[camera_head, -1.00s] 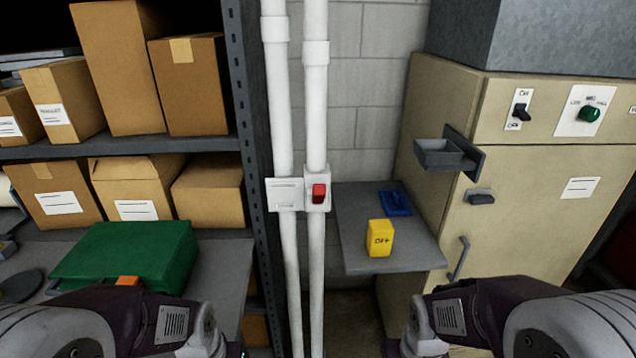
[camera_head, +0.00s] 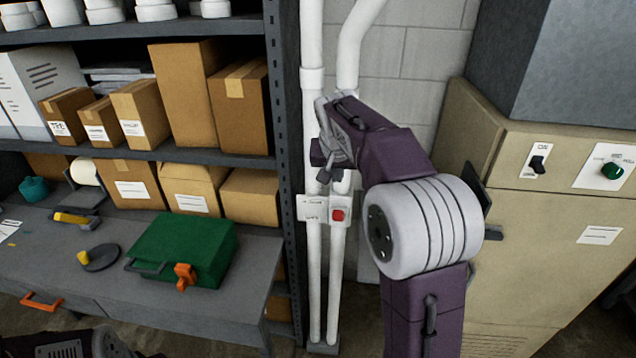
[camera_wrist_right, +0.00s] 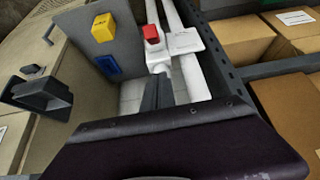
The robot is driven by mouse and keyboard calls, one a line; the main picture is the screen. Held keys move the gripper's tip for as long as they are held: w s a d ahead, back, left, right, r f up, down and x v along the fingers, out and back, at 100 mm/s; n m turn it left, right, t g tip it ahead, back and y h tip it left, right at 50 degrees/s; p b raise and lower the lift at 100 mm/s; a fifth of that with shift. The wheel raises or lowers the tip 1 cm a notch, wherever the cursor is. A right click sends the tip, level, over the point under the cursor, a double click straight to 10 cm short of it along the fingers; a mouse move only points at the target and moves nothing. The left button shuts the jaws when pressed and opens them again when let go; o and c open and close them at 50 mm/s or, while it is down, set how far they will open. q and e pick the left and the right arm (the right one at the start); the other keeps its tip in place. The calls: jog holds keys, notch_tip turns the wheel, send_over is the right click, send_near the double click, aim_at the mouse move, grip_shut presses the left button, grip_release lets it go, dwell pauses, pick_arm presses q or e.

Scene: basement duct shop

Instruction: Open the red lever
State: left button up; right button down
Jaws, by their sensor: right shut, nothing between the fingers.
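The red lever (camera_head: 338,215) is a small red block on a white plate fixed to the right-hand white pipe. It also shows in the right wrist view (camera_wrist_right: 151,34), upper middle. My right gripper (camera_head: 324,160) is raised in front of the pipes, above the lever in the head view, shut and empty. In the right wrist view its dark fingers (camera_wrist_right: 157,92) point toward the white plate below the lever. A gap or contact with the lever cannot be told. My left arm shows at the lower left of the head view; its gripper is out of view.
A shelf with cardboard boxes (camera_head: 248,105) stands left of the pipes. A green case (camera_head: 185,250) lies on the bench. A beige cabinet (camera_head: 560,240) stands to the right.

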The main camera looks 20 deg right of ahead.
aim_at(338, 216)
pick_arm(q)
jog(key=shift+w+d+r, duration=0.1)
jog(key=shift+w+r, duration=0.1)
jog(key=shift+r, duration=0.1)
pick_arm(e)
jog(key=shift+w+d+r, duration=0.1)
jog(key=shift+d+r, duration=0.05)
jog(key=shift+d, duration=0.2)
